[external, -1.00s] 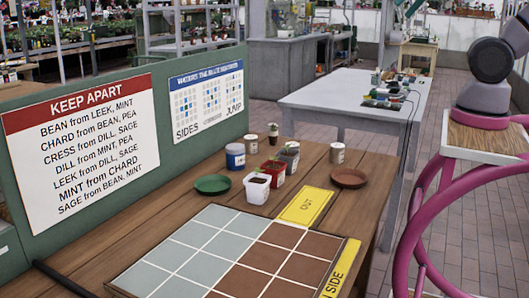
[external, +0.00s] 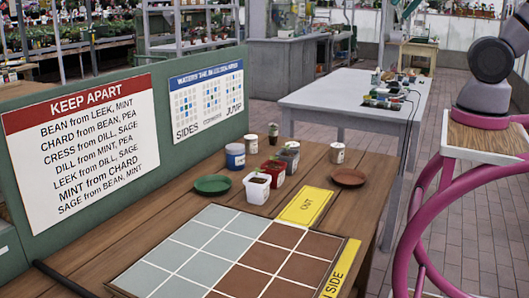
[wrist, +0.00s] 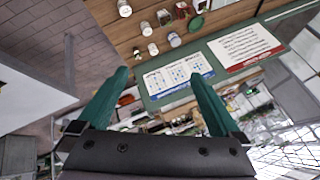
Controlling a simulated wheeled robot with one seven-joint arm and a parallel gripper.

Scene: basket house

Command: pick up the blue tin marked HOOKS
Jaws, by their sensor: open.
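A blue tin with a pale lid (external: 235,156) stands upright on the wooden bench, behind the green saucer. Its lettering is too small to read. In the wrist view, what looks like the same tin (wrist: 174,40) is small and far off, beyond my fingertips. My gripper (wrist: 160,75) is open and empty, with its two green fingers spread wide and well apart from the tin. My gripper does not show in the external view.
A green board (external: 120,150) rises behind. The gridded tray (external: 208,263) lies in front.

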